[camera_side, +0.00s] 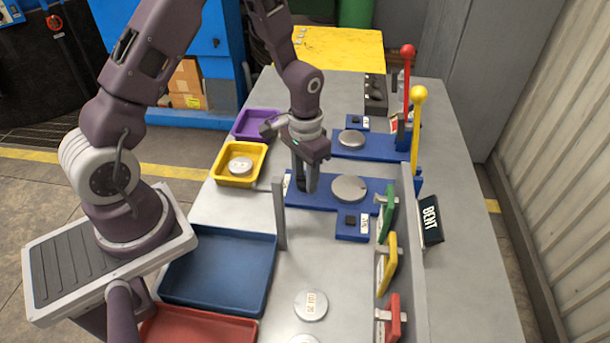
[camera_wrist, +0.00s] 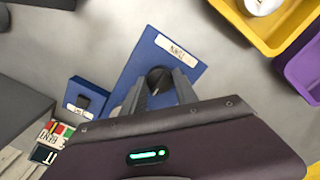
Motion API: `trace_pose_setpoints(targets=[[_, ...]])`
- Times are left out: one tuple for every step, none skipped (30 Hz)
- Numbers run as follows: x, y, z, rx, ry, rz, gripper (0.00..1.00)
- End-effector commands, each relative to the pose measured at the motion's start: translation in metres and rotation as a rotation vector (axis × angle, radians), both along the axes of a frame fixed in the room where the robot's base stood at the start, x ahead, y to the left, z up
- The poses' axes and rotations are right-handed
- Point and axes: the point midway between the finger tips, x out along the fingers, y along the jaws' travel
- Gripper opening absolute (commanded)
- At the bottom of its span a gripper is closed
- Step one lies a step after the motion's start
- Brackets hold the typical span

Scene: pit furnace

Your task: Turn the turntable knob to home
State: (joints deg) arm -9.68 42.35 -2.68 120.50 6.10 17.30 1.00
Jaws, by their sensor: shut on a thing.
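The turntable knob (camera_wrist: 159,77) is small, dark and round. It stands on a long blue base plate (camera_wrist: 132,68) with a white label. In the side view the base plate (camera_side: 325,204) also carries a round silver disc (camera_side: 349,188). My gripper (camera_side: 306,188) points down at the plate's left end. In the wrist view my gripper (camera_wrist: 160,88) has one finger on each side of the knob and is shut on it. The knob's pointing direction cannot be made out, and the label is too blurred to read. My gripper's body hides the disc in the wrist view.
A grey post (camera_side: 279,214) stands close to the left front of the plate. A yellow tray (camera_side: 218,176) and a purple tray (camera_side: 241,132) lie at left. Red (camera_side: 407,75) and yellow (camera_side: 417,125) levers rise at right. A small button (camera_side: 350,219) adjoins the plate.

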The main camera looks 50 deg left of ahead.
Motion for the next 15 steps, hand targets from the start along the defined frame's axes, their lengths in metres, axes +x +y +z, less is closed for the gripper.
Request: trace_pose_setpoints(targets=[[0.0021, -0.0002, 0.0008, 0.000, -0.006, 0.002, 0.00], [0.0021, -0.0002, 0.0008, 0.000, -0.006, 0.002, 0.00], [0.0021, -0.0002, 0.0008, 0.000, -0.006, 0.002, 0.37], [0.0020, -0.0002, 0.0008, 0.000, -0.006, 0.002, 0.43], [0.0018, -0.0002, 0.0008, 0.000, -0.006, 0.002, 0.49], [0.0016, -0.0002, 0.0007, 0.000, -0.005, 0.002, 0.57], [0.0014, -0.0002, 0.0006, 0.000, -0.004, 0.001, 0.57], [0.0013, -0.0001, 0.0005, 0.000, -0.004, 0.001, 0.57], [0.0012, -0.0001, 0.0005, 0.000, -0.003, 0.001, 0.57], [0.0010, -0.0001, 0.0004, 0.000, -0.003, 0.001, 0.57], [0.0009, -0.0001, 0.0004, 0.000, -0.003, 0.001, 0.57], [0.0008, -0.0001, 0.0003, 0.000, -0.002, 0.001, 0.57], [0.0008, 0.0000, 0.0003, 0.000, -0.002, 0.001, 0.57], [0.0007, 0.0000, 0.0003, 0.000, -0.002, 0.000, 0.57], [0.0008, 0.0000, 0.0013, 0.000, -0.002, 0.000, 0.57]])
